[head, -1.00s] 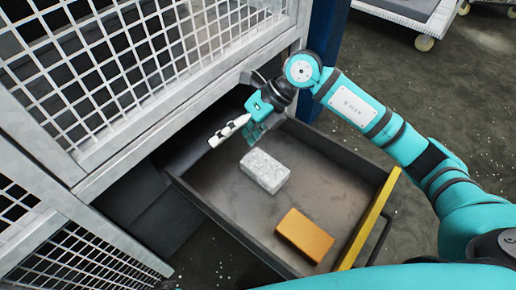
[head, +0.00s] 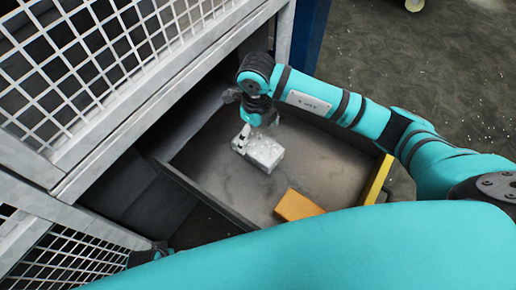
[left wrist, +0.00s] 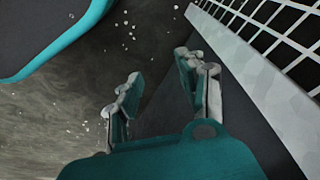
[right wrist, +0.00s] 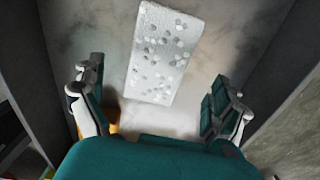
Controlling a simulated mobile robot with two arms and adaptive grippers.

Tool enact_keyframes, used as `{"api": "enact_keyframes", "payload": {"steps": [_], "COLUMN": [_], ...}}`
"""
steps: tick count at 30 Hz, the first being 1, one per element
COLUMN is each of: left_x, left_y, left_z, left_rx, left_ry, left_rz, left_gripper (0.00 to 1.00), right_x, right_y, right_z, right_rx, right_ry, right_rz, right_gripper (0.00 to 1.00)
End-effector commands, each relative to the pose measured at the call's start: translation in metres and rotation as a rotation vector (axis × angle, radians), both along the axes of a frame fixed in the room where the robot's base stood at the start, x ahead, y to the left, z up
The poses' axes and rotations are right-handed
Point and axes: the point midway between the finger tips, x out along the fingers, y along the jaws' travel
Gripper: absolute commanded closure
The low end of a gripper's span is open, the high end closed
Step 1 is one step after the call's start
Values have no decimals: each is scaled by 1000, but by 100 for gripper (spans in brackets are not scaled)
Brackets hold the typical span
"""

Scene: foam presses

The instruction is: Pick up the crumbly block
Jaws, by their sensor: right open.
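The crumbly block (head: 264,152) is pale, white-grey and speckled. It lies in the dark open drawer (head: 345,150). My right gripper (head: 252,132) is over the block's far left part, pointing down. In the right wrist view the block (right wrist: 165,55) shows beyond and between the spread fingers of my right gripper (right wrist: 155,92), which is open and holds nothing. Whether a finger touches the block I cannot tell. My left gripper (left wrist: 163,82) is open and empty above the dark floor, beside the cage.
An orange block (head: 297,205) lies in the drawer nearer me, partly hidden by my own arm. The drawer has a yellow front edge (head: 378,180). A white mesh cage (head: 110,75) rises on the left. A blue post (head: 308,35) stands behind.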

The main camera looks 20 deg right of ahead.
Motion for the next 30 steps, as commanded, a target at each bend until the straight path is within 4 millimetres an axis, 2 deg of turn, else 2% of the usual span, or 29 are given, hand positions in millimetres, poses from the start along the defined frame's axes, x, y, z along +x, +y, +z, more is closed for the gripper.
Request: {"api": "enact_keyframes", "payload": {"steps": [5,15,24,30], "left_x": [1,7,7,7], "left_y": [0,0,0,0], "left_z": [5,28,32,32], "left_rx": [0,-1,-1,-1], "left_ry": [-3,-17,-18,-18], "left_rz": [0,3,3,3], "left_gripper": [60,60,60,60], "right_x": [-1,-5,-5,-5], "right_y": [0,-1,-1,-2], "right_z": [-11,-56,-60,-60], "right_rx": [0,0,1,1], "right_ry": [0,1,-2,-1], "right_rz": [0,-1,0,0], "right_gripper": [0,0,0,26]}}
